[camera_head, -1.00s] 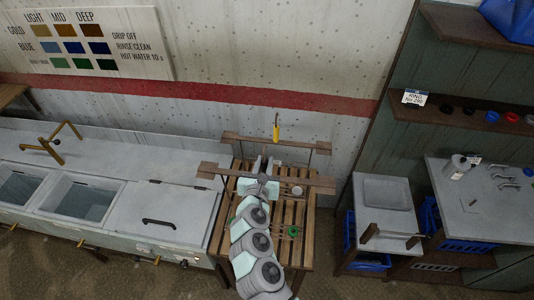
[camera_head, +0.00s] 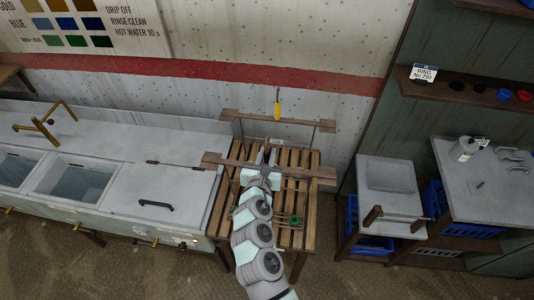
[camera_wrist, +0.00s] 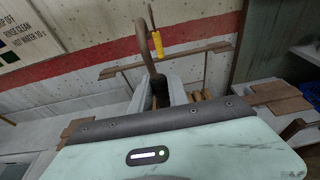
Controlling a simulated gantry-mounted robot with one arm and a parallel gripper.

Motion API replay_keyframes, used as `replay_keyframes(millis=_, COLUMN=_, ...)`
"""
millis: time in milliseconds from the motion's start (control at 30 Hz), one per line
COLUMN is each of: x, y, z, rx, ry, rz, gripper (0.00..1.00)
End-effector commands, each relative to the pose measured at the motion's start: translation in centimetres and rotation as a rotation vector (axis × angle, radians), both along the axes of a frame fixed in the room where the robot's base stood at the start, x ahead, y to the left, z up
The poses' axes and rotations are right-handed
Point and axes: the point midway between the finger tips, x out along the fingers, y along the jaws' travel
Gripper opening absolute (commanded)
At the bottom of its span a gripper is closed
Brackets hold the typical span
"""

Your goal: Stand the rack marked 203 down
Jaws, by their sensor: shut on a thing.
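In the head view my gripper (camera_head: 267,164) is over the slatted wooden table (camera_head: 226,212), by the front wooden rail (camera_head: 318,173). The lower part of the bar is hidden between the fingers. I see no mark 203, and cannot tell from the frames whether this bar belongs to that rack or whether it touches the table.
A yellow-handled tool (camera_head: 278,108) hangs above the back rail (camera_head: 300,124). A green item (camera_head: 294,220) is on the slats right of my arm. A sink counter (camera_head: 165,190) stands left. A grey-topped stand (camera_head: 390,173) and a shelf labelled RING No 290 (camera_head: 424,73) are right.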

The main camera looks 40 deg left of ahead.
Motion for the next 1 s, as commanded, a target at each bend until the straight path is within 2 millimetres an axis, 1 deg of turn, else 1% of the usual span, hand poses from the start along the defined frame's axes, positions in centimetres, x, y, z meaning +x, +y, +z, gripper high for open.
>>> replay_keyframes(millis=167, x=0.0, y=0.07, z=-0.3, rx=0.002, ry=-0.003, rz=0.001, gripper=0.0)
replay_keyframes(millis=567, x=-0.03, y=0.1, z=-0.31, rx=0.003, ry=-0.003, rz=0.002, gripper=0.0)
replay_keyframes(millis=1000, x=-0.07, y=0.14, z=-0.91, rx=0.002, ry=-0.002, rz=0.003, gripper=0.0)
